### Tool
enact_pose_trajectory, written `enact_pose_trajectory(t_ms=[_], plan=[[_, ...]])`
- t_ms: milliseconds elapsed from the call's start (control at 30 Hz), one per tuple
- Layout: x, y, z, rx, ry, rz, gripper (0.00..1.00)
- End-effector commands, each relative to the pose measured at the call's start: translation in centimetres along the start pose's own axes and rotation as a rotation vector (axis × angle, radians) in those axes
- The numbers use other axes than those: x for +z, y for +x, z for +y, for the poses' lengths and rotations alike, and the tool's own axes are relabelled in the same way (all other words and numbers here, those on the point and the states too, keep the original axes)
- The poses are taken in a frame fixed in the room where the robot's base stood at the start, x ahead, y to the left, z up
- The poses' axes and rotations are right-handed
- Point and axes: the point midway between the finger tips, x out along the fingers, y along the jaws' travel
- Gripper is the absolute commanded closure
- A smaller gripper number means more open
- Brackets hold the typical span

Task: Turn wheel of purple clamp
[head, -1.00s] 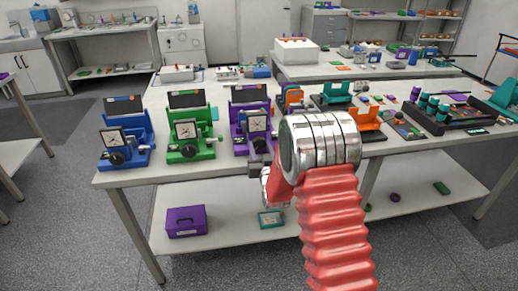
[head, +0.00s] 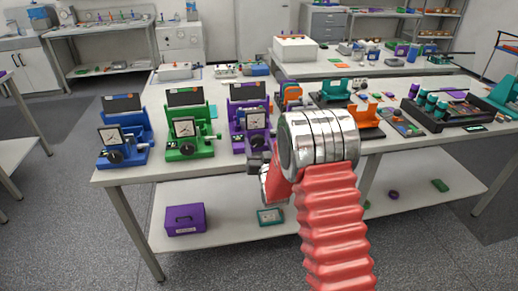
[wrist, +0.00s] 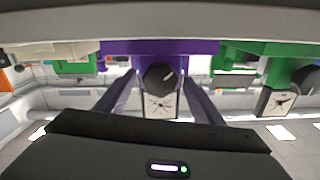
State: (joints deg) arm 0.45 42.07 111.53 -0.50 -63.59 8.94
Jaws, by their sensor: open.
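The purple clamp (head: 236,118) stands upright on the table, third from the left in a row of clamps, with a square dial on its front. In the wrist view the purple clamp (wrist: 160,47) appears upside down. Its black wheel (wrist: 158,79) is centred there, with the white dial (wrist: 160,105) below it in the picture. My gripper (head: 257,163) is just in front of this clamp and partly covers its lower front in the head view. In the wrist view my gripper (wrist: 160,84) has its fingers apart, one on each side of the wheel. I cannot tell whether they touch it.
A green clamp (head: 184,128) and a blue clamp (head: 122,128) stand left of the purple one. A purple box (head: 185,219) lies on the lower shelf. The floor in front is clear.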

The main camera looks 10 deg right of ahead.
Motion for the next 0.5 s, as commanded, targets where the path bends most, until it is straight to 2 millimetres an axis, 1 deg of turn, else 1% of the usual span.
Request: enact_pose_trajectory(t_ms=[133, 267, 500], plan=[[0.0, -0.5, 0.0, 0.0, 0.0, -0.001, 0.39], [0.0, -1.6, 0.0, 0.0, 0.0, -0.001, 0.39], [0.0, -5.1, 0.0, 0.0, 0.0, -0.001, 0.39]])
